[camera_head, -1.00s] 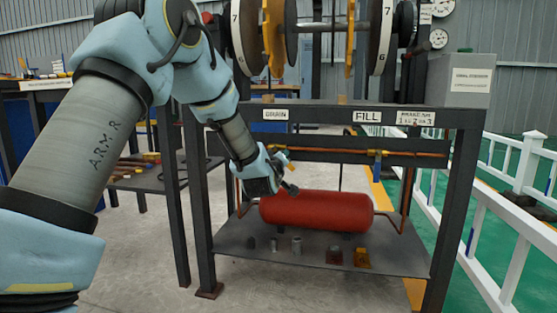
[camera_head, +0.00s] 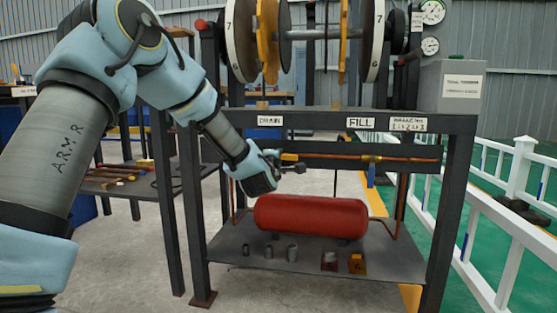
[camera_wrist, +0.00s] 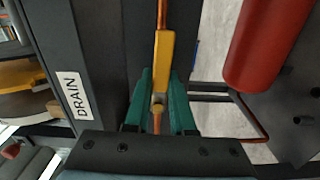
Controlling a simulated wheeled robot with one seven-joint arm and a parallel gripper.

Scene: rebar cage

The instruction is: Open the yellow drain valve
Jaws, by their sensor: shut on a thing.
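The drain valve's yellow handle (camera_wrist: 163,62) lies lengthwise along the copper pipe in the wrist view. My gripper (camera_wrist: 160,88) has its green fingers on both sides of the yellow part and is shut on it. In the head view, my gripper (camera_head: 292,163) is at the pipe, below and right of the DRAIN label (camera_head: 269,121). Only a little of the yellow handle (camera_head: 290,156) shows there; my gripper hides most of the valve.
A red tank (camera_head: 310,217) lies just below my gripper on the lower shelf (camera_head: 330,262). The fill valve (camera_head: 371,170), with a blue handle hanging down, is to the right. The dark frame beam (camera_head: 340,121) runs above. White railings (camera_head: 480,235) stand at the right.

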